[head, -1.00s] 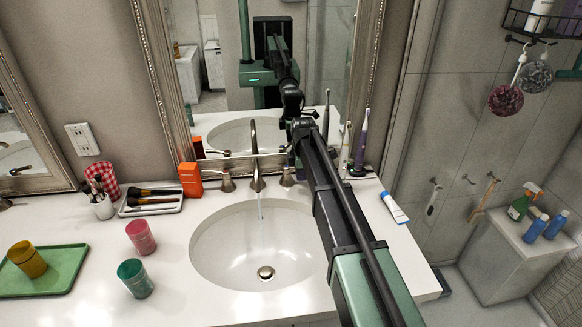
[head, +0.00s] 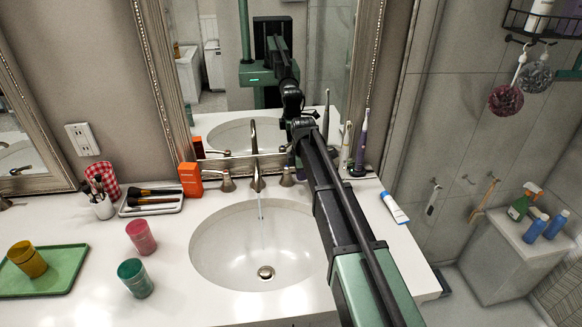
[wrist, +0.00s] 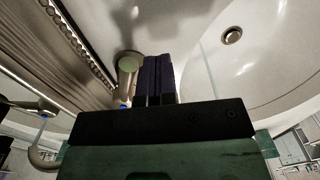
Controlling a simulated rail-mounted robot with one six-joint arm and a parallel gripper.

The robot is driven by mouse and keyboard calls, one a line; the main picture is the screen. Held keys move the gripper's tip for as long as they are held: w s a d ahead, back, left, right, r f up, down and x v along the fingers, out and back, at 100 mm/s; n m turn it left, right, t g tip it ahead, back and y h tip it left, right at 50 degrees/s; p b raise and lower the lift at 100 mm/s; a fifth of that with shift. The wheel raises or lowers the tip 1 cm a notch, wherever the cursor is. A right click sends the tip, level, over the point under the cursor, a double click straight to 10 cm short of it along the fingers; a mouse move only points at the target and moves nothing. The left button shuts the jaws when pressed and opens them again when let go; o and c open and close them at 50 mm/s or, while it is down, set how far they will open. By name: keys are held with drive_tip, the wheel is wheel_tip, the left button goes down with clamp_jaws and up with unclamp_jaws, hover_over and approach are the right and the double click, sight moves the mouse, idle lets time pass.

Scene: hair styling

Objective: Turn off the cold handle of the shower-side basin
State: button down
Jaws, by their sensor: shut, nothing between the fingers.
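The basin (head: 225,255) has a curved brown metal spout (head: 257,165) with a thin stream of water (head: 260,208) running from it. My arm partly covers the right handle and hides my gripper in the head view. In the wrist view my gripper (wrist: 158,78) is shut and empty, its dark fingers close beside a round metal handle part (wrist: 129,65). I cannot tell whether they touch. The drain (wrist: 231,35) shows at upper right.
An orange box (head: 190,179) stands left of the left handle. Toothbrushes (head: 361,140) stand behind my arm, and a toothpaste tube (head: 393,207) lies to its right. A pink cup (head: 140,237) and a teal cup (head: 134,278) stand left of the basin.

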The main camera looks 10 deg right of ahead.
drive_tip(key=shift+w+d, duration=0.5)
drive_tip(key=shift+w, duration=0.3)
drive_tip(key=shift+w+d, duration=0.3)
drive_tip(key=shift+w, duration=0.5)
drive_tip(key=shift+s, duration=0.7)
wheel_tip(320, 180, up, 7)
drive_tip(key=p, duration=0.7)
drive_tip(key=shift+r, duration=0.2)
drive_tip(key=shift+f, duration=0.2)
